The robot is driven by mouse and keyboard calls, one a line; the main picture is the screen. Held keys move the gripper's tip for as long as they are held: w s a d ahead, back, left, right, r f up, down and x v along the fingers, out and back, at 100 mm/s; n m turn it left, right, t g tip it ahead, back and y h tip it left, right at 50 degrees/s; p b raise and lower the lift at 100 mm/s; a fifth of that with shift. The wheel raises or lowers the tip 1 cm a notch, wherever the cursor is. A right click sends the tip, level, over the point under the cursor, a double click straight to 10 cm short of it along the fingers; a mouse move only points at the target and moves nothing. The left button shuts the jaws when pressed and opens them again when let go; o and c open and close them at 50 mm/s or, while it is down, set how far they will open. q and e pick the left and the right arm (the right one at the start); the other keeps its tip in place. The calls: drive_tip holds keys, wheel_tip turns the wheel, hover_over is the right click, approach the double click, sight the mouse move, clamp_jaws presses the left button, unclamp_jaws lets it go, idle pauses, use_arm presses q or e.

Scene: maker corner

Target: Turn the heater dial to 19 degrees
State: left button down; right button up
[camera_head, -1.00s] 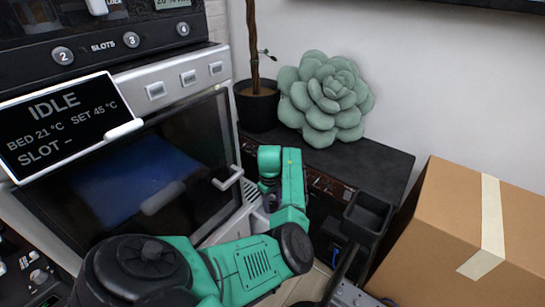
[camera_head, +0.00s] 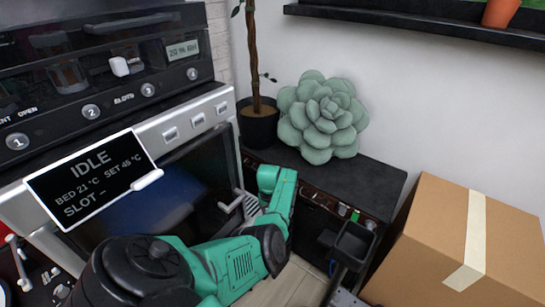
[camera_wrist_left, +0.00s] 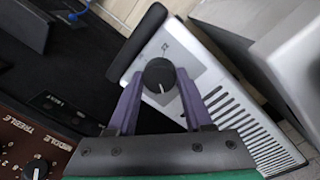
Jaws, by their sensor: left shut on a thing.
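The heater dial (camera_wrist_left: 160,76) is a round black knob with a white pointer line, on the sloping end of the white heater (camera_wrist_left: 262,130) in the left wrist view. The pointer runs toward the lower part of the knob. A small marking above the knob is too small to read surely. My left gripper (camera_wrist_left: 158,88) is shut on the dial, one purple finger on each side. In the head view a bit of the heater's slatted top (camera_head: 250,207) shows beside my green left arm. That arm hides the dial and gripper there. My right gripper is not in view.
A dark cabinet (camera_head: 340,180) bears a potted plant (camera_head: 258,128) and a succulent (camera_head: 322,118). A cardboard box (camera_head: 425,235) stands at right. An amplifier panel (camera_wrist_left: 35,150) is near the gripper.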

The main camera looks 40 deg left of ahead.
use_arm(q)
drive_tip(key=shift+r+m+p, duration=0.1)
drive_tip(key=shift+m+p, duration=0.2)
drive_tip(key=shift+m, duration=1.1)
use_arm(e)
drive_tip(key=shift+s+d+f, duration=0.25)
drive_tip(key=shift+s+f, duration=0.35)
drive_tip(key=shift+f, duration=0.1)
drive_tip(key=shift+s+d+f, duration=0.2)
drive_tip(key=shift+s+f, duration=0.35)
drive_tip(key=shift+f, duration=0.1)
use_arm(q)
drive_tip(key=shift+c, duration=1.5)
unclamp_jaws()
drive_tip(key=r+p, duration=0.4)
drive_tip(key=p, duration=0.1)
drive_tip(key=r+p, duration=0.4)
drive_tip(key=shift+s+a+p, duration=0.15)
drive_tip(key=shift+a+p, duration=0.05)
drive_tip(key=shift+p, duration=0.15)
drive_tip(key=shift+f, duration=0.1)
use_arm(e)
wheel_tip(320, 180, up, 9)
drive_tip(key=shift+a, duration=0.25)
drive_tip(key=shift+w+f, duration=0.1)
